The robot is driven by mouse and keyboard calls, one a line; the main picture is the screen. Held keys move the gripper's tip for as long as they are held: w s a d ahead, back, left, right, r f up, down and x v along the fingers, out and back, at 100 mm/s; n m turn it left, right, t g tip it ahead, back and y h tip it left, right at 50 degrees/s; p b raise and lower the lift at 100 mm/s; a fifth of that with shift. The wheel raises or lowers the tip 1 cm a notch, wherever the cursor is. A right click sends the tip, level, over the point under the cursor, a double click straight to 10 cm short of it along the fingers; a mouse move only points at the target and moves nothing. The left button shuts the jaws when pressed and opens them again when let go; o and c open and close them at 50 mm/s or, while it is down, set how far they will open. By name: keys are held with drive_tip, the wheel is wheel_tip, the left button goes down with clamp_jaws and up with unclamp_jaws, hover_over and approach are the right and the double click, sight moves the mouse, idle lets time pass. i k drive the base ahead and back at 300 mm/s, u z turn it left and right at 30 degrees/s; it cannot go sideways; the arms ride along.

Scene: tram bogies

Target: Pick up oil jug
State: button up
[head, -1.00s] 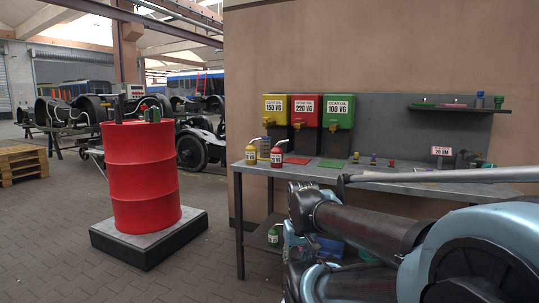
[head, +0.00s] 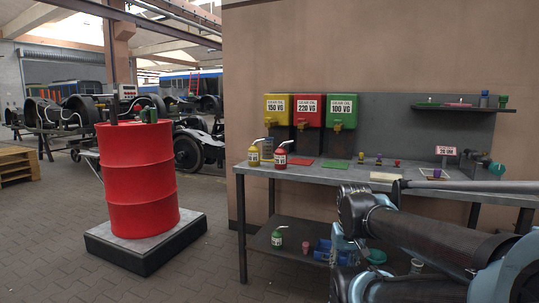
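Three small oil jugs with pale spouts show in the head view. Which jug the task means cannot be told. My dark and light-blue arm (head: 430,240) fills the lower right, in front of the bench and clear of the jugs. My gripper cannot be made out.
Yellow, red and green gear oil tanks (head: 309,106) hang above the bench. A blue bin (head: 325,252) and a pink item (head: 306,247) share the lower shelf. A red drum (head: 140,180) stands on a plinth (head: 150,243) at left. The floor between drum and bench is clear.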

sight(267, 145)
drive_tip(key=i, duration=1)
